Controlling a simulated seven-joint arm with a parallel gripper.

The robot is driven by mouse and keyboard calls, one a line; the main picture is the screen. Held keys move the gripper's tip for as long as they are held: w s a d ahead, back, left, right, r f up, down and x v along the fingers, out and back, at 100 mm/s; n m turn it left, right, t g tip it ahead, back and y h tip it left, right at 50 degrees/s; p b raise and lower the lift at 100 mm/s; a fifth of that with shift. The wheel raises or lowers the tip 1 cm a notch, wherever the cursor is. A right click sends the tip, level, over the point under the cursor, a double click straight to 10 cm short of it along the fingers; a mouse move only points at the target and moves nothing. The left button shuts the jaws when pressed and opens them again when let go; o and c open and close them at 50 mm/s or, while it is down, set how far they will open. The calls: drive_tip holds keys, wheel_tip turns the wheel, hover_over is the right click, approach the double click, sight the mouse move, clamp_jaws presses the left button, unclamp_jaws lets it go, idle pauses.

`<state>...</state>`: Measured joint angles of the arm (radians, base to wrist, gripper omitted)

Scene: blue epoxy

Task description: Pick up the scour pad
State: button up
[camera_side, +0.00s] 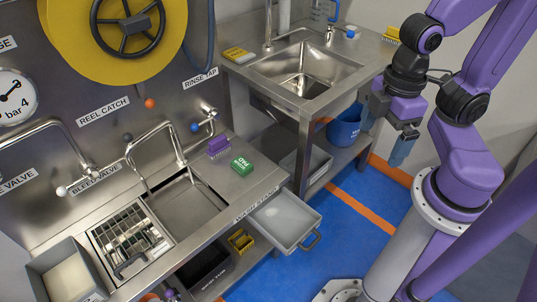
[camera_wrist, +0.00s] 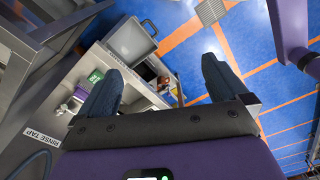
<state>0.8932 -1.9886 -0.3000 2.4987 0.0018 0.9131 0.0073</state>
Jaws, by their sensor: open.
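A small green block (camera_side: 242,165) with white lettering, which looks like the scour pad, lies on the steel wash stand (camera_side: 262,176) near its right end. The green block also shows in the wrist view (camera_wrist: 95,76), left of my left finger. A purple block (camera_side: 218,147), perhaps a brush, lies just behind it on the same top. My gripper (camera_side: 385,135) hangs in the air at the right of the side view, well away from the wash stand. Its fingers point down, apart, with nothing between them; the wrist view (camera_wrist: 163,66) shows the same.
An open drawer (camera_side: 286,220) sticks out of the wash stand. A wire basket (camera_side: 132,238) and a steel basin (camera_side: 187,206) lie left of the block, with a tall tap (camera_side: 157,135) behind. A second sink bench (camera_side: 300,75) stands behind; a blue bucket (camera_side: 345,128) sits on its lower shelf.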

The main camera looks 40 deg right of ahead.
drive_tip(key=w+a+f+m, duration=0.1)
drive_tip(key=w+a+m, duration=0.25)
drive_tip(key=w, duration=0.25)
drive_tip(key=w+a+f+m, duration=0.1)
drive_tip(key=w+a+m, duration=0.2)
drive_tip(key=w+m, duration=0.3)
drive_tip(key=m, duration=2.1)
hover_over(242, 163)
drive_tip(key=f, duration=3)
drive_tip(key=shift+s+d+f, duration=0.1)
drive_tip(key=shift+s+f, duration=0.15)
drive_tip(key=shift+s, duration=0.05)
drive_tip(key=shift+w+a+f, duration=0.1)
drive_tip(key=shift+w+f, duration=0.1)
drive_tip(key=shift+f, duration=1.15)
drive_tip(key=shift+w+a+f, duration=0.1)
drive_tip(key=shift+w+f, duration=0.05)
drive_tip(key=shift+f, duration=1.15)
drive_tip(key=c, duration=1.1)
